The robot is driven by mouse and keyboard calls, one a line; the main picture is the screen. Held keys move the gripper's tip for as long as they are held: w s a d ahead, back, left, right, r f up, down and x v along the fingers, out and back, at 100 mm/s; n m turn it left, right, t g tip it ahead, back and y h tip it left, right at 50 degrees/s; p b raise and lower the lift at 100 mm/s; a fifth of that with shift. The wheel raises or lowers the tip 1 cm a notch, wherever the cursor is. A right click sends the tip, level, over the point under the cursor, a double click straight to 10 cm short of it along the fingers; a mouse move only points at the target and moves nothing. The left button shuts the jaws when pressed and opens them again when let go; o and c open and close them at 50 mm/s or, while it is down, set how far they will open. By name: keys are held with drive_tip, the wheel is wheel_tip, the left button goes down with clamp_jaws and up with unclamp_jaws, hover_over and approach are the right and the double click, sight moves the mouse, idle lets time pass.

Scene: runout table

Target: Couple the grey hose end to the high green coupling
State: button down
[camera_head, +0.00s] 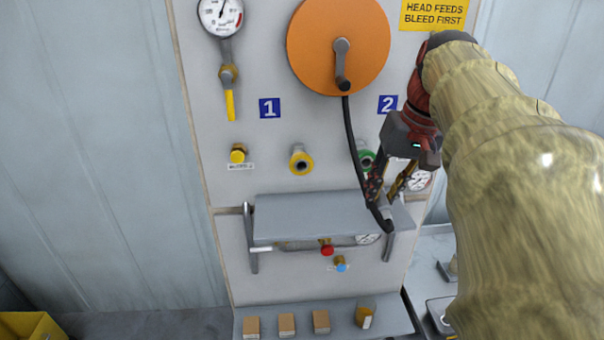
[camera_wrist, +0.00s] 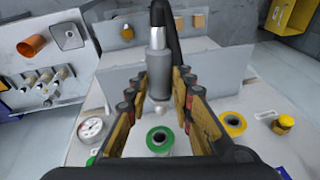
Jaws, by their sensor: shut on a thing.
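My gripper (camera_head: 386,196) is shut on the grey hose end (camera_head: 386,214), with its fingers pointing down in front of the panel's right side. In the wrist view the grey hose end (camera_wrist: 158,80) sits between the fingertips (camera_wrist: 160,92), its black hose bending away at the top. The green coupling (camera_head: 367,158) is at the upper right of the panel, partly hidden behind my gripper and the hose. It also shows in the wrist view as a green ring (camera_wrist: 160,140), apart from the hose end.
The black hose (camera_head: 350,140) hangs from the orange reel (camera_head: 338,45). A yellow-ringed coupling (camera_head: 301,160) and a yellow cap (camera_head: 238,153) are left of the green one. A grey shelf (camera_head: 315,217) juts out below. A gauge (camera_head: 419,180) is right of my fingers.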

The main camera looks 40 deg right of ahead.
drive_tip(key=shift+s+d+n, duration=0.3)
drive_tip(key=shift+d+n, duration=0.1)
drive_tip(key=shift+d, duration=0.3)
drive_tip(key=shift+w+d, duration=0.1)
drive_tip(key=shift+w+d+p, duration=0.35)
drive_tip(key=shift+w+d, duration=0.15)
drive_tip(key=shift+w, duration=0.3)
drive_tip(key=shift+w+d+p, duration=0.4)
drive_tip(key=shift+w+d, duration=0.05)
drive_tip(key=shift+w, duration=0.35)
drive_tip(key=shift+w+d+p, duration=0.35)
drive_tip(key=shift+w+d, duration=0.15)
drive_tip(key=shift+w, duration=0.3)
drive_tip(key=shift+w+d+r+p, duration=0.1)
drive_tip(key=shift+w+d+p, duration=0.55)
drive_tip(key=shift+w, duration=0.35)
drive_tip(key=shift+w+d+p, duration=0.55)
drive_tip(key=shift+w+d, duration=0.05)
drive_tip(key=shift+w, duration=0.35)
idle(0.5)
drive_tip(key=c, duration=1.5)
unclamp_jaws()
drive_tip(key=shift+w, duration=0.1)
